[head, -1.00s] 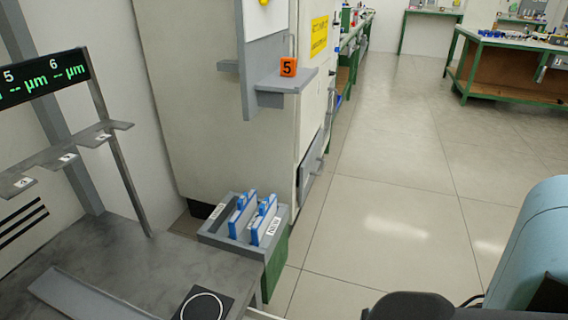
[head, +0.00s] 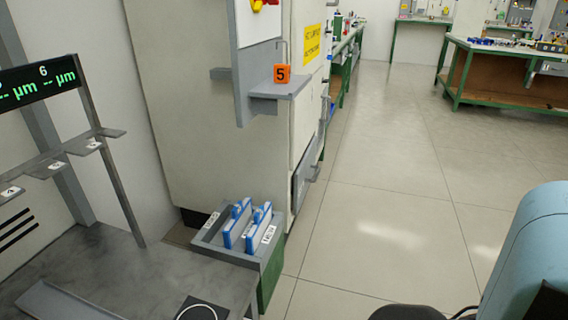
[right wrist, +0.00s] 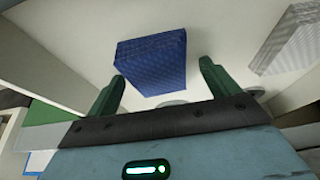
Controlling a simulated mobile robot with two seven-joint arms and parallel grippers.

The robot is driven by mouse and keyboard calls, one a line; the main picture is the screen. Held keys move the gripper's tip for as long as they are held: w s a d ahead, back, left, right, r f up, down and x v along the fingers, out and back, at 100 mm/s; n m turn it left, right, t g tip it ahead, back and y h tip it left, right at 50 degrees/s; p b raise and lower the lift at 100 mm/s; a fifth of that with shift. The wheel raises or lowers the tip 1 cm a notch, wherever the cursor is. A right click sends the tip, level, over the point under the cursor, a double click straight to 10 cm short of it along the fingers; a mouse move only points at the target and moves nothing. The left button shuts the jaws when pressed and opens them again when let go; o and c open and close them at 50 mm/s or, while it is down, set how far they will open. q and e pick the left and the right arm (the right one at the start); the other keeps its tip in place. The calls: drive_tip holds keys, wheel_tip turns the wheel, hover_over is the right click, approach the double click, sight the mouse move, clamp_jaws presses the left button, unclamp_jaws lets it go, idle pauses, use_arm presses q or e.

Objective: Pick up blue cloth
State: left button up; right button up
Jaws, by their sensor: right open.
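The blue cloth (right wrist: 152,62) shows in the right wrist view as a folded, textured dark blue block on a pale surface. My right gripper (right wrist: 160,88) is open, with its two green fingers apart and nothing between them. The cloth lies beyond the fingertips, roughly centred between them; I see no contact. In the head view I cannot make out the cloth or either gripper.
A grey patterned block (right wrist: 292,35) lies right of the cloth. In the head view, a grey-rimmed bin (head: 208,240) holds blue pieces (head: 258,226). It stands beside a grey workbench (head: 130,265). Open floor (head: 390,220) lies right of the cabinet (head: 200,110).

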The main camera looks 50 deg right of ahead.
drive_tip(key=c, duration=1.1)
drive_tip(key=shift+o, duration=0.2)
drive_tip(key=shift+r, duration=0.2)
wheel_tip(320, 180, up, 10)
drive_tip(key=p, duration=0.4)
drive_tip(key=shift+p, duration=0.3)
